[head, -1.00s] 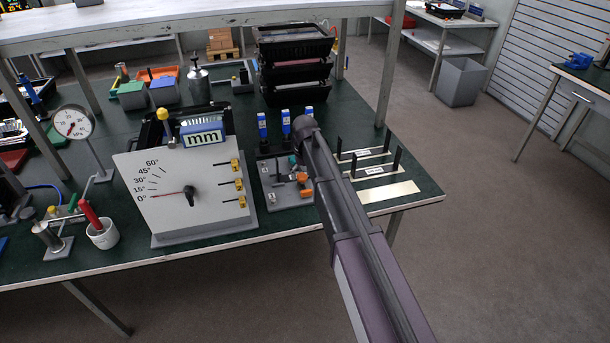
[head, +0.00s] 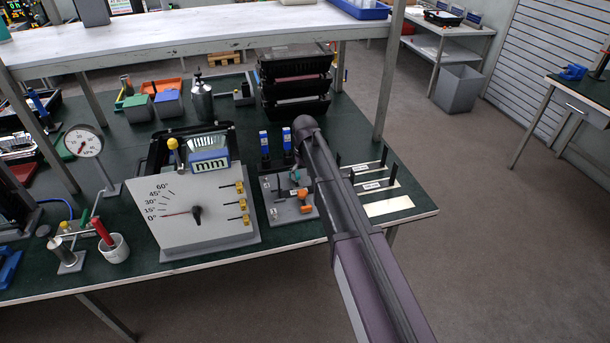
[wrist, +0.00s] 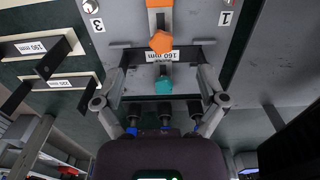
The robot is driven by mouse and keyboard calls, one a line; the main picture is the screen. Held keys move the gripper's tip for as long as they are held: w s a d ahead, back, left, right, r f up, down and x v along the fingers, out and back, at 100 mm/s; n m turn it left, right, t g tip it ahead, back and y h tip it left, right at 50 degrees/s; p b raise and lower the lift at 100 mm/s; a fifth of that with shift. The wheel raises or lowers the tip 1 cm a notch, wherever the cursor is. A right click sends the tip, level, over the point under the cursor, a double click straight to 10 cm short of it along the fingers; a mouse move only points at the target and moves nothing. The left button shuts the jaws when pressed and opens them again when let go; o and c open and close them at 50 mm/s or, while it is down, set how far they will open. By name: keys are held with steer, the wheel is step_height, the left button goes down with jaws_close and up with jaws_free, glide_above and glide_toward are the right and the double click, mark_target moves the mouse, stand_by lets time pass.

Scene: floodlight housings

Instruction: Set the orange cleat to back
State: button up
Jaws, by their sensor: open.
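The orange cleat (wrist: 160,42) sits on an upright track of a grey board in the wrist view, near the top centre. In the head view the orange cleat (head: 304,196) shows just left of my arm. A teal cleat (wrist: 163,86) lies below it in the wrist view, by a label reading 160 mm. My gripper (wrist: 162,70) is open and empty, its fingers spread to either side of the cleats. I cannot tell how far the fingertips are from the board. In the head view my gripper is hidden behind my arm.
The grey board (head: 272,188) stands on the green bench, right of a panel with an angle dial (head: 170,225). Blue-topped parts (head: 265,145) stand behind the cleats. Labelled black-post racks (head: 372,178) lie to the right. Stacked black trays (head: 295,105) stand behind.

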steer(key=s+d+f+m+b, duration=0.1)
steer(key=s+d, duration=0.8)
steer(key=s, duration=0.3)
steer(key=s+d+f+m+b, duration=0.1)
steer(key=s+d+m+b, duration=0.1)
steer(key=s+d, duration=0.7)
steer(key=s, duration=0.4)
steer(key=shift+f, duration=0.35)
steer(key=shift+d, duration=0.1)
steer(key=shift+c, duration=0.4)
stand_by(2.3)
